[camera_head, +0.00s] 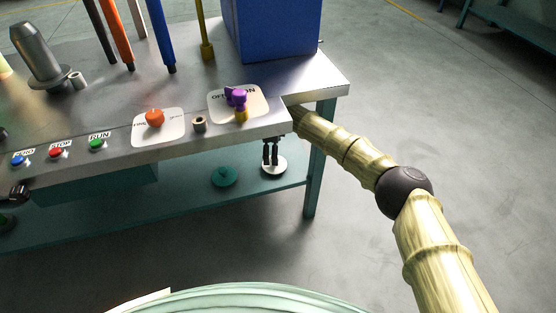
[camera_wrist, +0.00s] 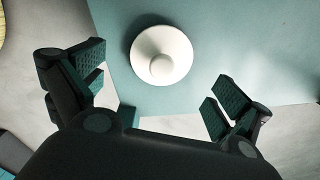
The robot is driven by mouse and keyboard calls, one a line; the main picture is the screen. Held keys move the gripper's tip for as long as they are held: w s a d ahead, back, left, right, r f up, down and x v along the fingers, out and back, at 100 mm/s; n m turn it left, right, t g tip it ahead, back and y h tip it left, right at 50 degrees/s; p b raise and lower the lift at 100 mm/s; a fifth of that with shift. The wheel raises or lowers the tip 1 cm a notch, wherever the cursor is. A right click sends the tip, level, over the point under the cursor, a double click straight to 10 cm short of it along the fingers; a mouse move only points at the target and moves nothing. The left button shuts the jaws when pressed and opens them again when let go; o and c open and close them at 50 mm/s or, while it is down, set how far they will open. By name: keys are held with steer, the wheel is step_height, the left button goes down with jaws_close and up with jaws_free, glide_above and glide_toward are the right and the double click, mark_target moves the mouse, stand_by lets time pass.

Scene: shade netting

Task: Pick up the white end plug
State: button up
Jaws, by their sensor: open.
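The white end plug (camera_wrist: 161,55) is a round white disc with a small raised knob in its middle. It lies on the teal lower shelf (camera_wrist: 262,60) and shows whole in the wrist view. In the head view the white end plug (camera_head: 273,166) is partly covered by my gripper's dark fingers. My gripper (camera_head: 270,152) reaches in under the tabletop's front right corner, and the tabletop hides part of it. In the wrist view my gripper (camera_wrist: 152,97) is open and empty, its two padded fingers spread wide. The plug lies between their lines, a little beyond the tips, apart from both.
The metal tabletop (camera_head: 190,95) overhangs the shelf, with a leg (camera_head: 314,170) at right. Knobs, buttons and a blue box (camera_head: 272,30) are on top. The floor at right is open.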

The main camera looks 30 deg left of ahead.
mark_target(270, 169)
steer(key=shift+w, duration=0.3)
steer(key=shift+w+d+f, duration=0.15)
steer(key=shift+f, duration=0.1)
steer(key=shift+f+b, duration=1.6)
steer(key=shift+f, duration=1.75)
steer(key=c, duration=0.8)
